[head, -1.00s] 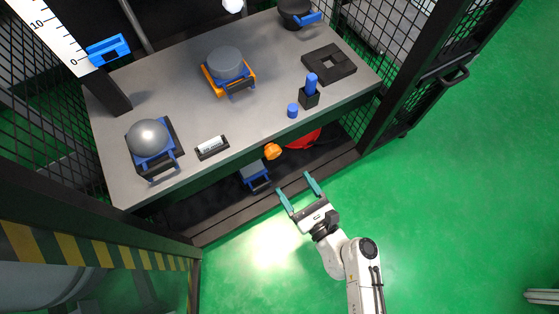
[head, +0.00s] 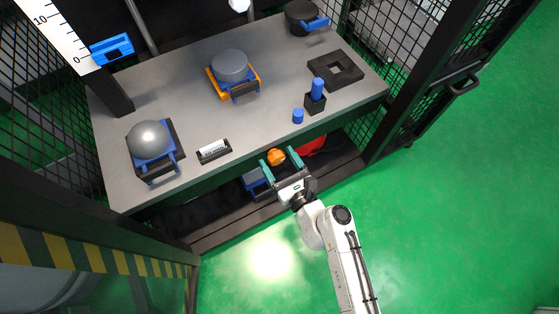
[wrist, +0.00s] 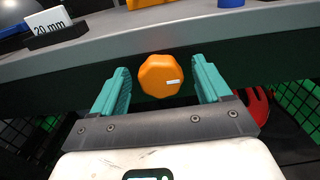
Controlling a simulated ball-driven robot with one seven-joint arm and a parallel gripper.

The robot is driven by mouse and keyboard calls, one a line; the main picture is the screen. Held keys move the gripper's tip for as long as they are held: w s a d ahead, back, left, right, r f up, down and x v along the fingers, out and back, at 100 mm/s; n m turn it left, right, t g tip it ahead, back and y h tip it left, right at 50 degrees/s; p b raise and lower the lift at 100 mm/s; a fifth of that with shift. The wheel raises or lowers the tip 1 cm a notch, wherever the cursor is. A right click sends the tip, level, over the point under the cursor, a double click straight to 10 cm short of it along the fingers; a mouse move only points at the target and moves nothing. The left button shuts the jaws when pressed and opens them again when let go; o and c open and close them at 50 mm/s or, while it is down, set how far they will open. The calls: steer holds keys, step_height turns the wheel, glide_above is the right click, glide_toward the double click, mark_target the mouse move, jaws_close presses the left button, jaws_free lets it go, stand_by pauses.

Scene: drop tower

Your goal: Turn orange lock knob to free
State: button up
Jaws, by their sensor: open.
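The orange lock knob (head: 276,157) sticks out from the dark front edge of the table. In the wrist view the knob (wrist: 160,76) is a rounded, many-sided orange disc with a small white mark toward its right side. My gripper (head: 281,158) has teal fingers and is open. Its fingertips lie on either side of the knob in the head view. In the wrist view the knob shows between the fingers (wrist: 163,85), with a gap on each side. I cannot tell how deep the fingers reach past it.
The grey table (head: 200,113) holds a "20 mm" block (wrist: 47,20), a grey dome on a blue holder (head: 151,139), a grey cylinder in an orange frame (head: 230,66) and blue pegs. Below are a red object (head: 312,146) and a blue-handled block (head: 254,180).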

steer(key=shift+c, duration=0.2)
steer(key=c, duration=1)
steer(key=shift+o, duration=0.2)
steer(key=shift+n, duration=0.4)
steer(key=n+b, duration=0.2)
steer(key=n, duration=0.1)
steer(key=shift+s+a+f+n+b, duration=0.1)
steer(key=shift+n+b, duration=0.2)
steer(key=shift+n, duration=0.1)
steer(key=n+b, duration=0.2)
steer(key=n, duration=0.2)
steer(key=shift+a+n, duration=0.1)
steer(key=shift+n, duration=0.2)
steer(key=n+b, duration=0.2)
steer(key=n, duration=0.2)
steer(key=shift+s+f, duration=0.1)
steer(key=shift+f, duration=0.05)
steer(key=n+b, duration=0.1)
steer(key=n, duration=0.3)
steer(key=shift+n+b, duration=0.3)
